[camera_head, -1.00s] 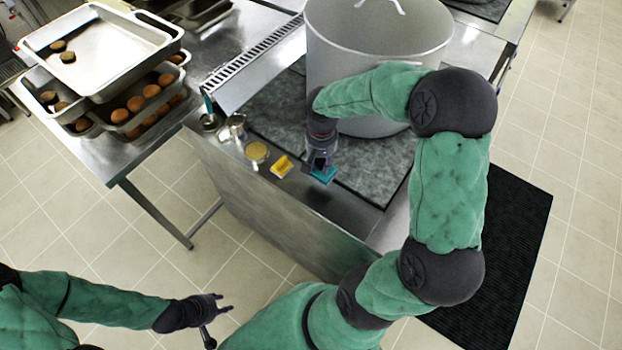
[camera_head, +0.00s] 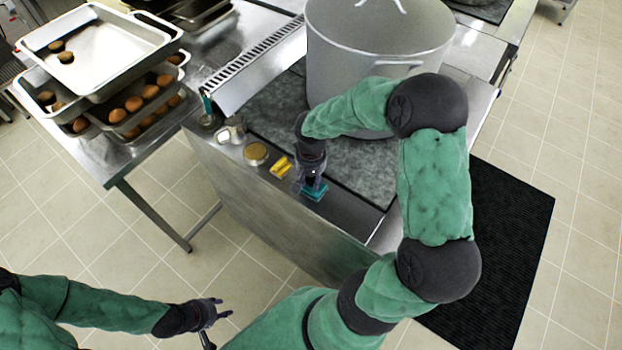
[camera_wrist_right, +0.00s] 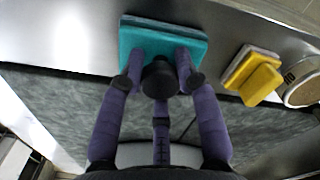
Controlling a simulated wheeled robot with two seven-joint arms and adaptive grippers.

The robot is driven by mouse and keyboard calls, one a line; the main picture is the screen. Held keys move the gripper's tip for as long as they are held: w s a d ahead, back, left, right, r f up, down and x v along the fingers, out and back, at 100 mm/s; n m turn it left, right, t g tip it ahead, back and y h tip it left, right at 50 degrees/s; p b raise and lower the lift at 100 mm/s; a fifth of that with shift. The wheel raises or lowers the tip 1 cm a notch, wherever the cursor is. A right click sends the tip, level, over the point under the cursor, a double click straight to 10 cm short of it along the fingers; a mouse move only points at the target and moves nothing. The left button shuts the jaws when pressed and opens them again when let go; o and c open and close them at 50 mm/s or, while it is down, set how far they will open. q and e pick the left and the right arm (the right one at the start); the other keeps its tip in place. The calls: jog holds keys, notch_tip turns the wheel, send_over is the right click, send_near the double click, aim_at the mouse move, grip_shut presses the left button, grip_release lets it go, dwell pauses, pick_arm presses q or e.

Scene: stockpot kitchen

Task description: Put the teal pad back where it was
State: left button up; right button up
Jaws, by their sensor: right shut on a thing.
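The teal pad (camera_head: 314,192) is at the metal front ledge of the stove, under my right gripper (camera_head: 312,180). In the right wrist view the teal pad (camera_wrist_right: 150,38) lies across the fingertips of my right gripper (camera_wrist_right: 158,75), which is shut on it. I cannot tell whether the pad touches the ledge. A yellow pad (camera_head: 281,167) lies on the ledge to the left of it, and shows in the right wrist view (camera_wrist_right: 258,80) to the right. My left gripper (camera_head: 220,309) is open and empty over the floor at lower left.
A round tan-topped container (camera_head: 256,152) and small metal cups (camera_head: 236,128) stand farther left on the ledge. A large stockpot (camera_head: 375,65) stands behind my right arm. Stacked trays of brown items (camera_head: 110,75) are on the left table. The ledge right of the pad is clear.

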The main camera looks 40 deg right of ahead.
jog(key=o, duration=1.1)
jog(key=shift+f, duration=0.15)
jog(key=shift+r, duration=0.2)
notch_tip(320, 180, up, 12)
jog(key=p, duration=0.3)
jog(key=a+f+n+y, duration=0.3)
jog(key=a+f, duration=1.1)
jog(key=f, duration=0.3)
jog(key=shift+n+y, duration=0.3)
jog(key=shift+y, duration=0.2)
jog(key=s+a+f, duration=0.6)
jog(key=s+f, duration=0.1)
jog(key=s+a+f, duration=0.3)
jog(key=f, duration=0.1)
jog(key=shift+s, duration=0.2)
